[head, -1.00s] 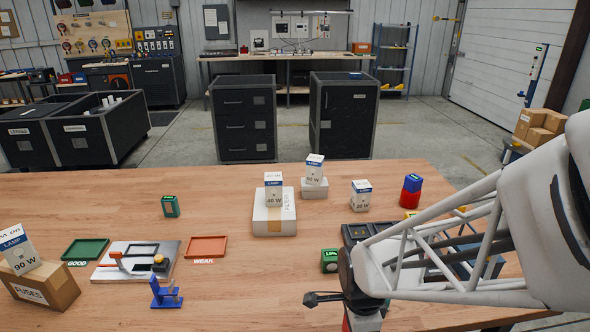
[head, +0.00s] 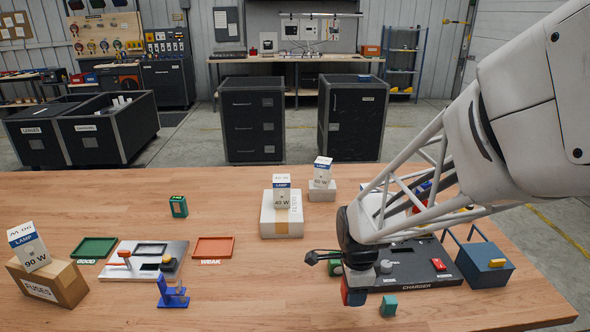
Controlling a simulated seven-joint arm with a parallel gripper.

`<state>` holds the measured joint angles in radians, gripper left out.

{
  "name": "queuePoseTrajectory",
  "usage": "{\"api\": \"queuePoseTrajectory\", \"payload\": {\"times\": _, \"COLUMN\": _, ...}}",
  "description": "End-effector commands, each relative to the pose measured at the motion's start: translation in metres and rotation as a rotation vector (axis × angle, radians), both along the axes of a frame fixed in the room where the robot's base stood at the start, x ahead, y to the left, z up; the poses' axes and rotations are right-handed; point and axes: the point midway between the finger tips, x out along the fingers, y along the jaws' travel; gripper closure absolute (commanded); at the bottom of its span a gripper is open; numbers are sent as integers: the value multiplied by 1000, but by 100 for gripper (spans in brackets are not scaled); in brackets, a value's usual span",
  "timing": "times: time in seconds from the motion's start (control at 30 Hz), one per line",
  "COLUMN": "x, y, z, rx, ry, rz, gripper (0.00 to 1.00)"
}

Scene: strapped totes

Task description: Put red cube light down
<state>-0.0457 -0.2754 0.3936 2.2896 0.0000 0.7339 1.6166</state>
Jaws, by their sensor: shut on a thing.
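My gripper (head: 355,281) is low over the table, in front of the left end of the black charger (head: 420,284). It is shut on the red cube light (head: 354,295), which shows as a small red block with a blue-grey side below my wrist. My wrist hides the fingers and the light's upper part. I cannot tell whether the light touches the table. A teal-green block (head: 388,306) stands just right of it, in front of the charger. A dark green block (head: 335,265) is partly hidden behind my wrist.
A small red piece (head: 438,264) lies on the charger. A blue stand (head: 172,295), red tray (head: 213,248) and green tray (head: 93,248) are at left. Table between stand and gripper is clear.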

Motion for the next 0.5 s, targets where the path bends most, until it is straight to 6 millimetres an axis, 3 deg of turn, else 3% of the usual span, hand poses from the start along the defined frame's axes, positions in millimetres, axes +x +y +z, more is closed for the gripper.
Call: {"api": "queuePoseTrajectory", "payload": {"times": 0.5, "x": 123, "y": 3, "z": 20, "rx": 0, "ry": 0, "rz": 0, "gripper": 78}}
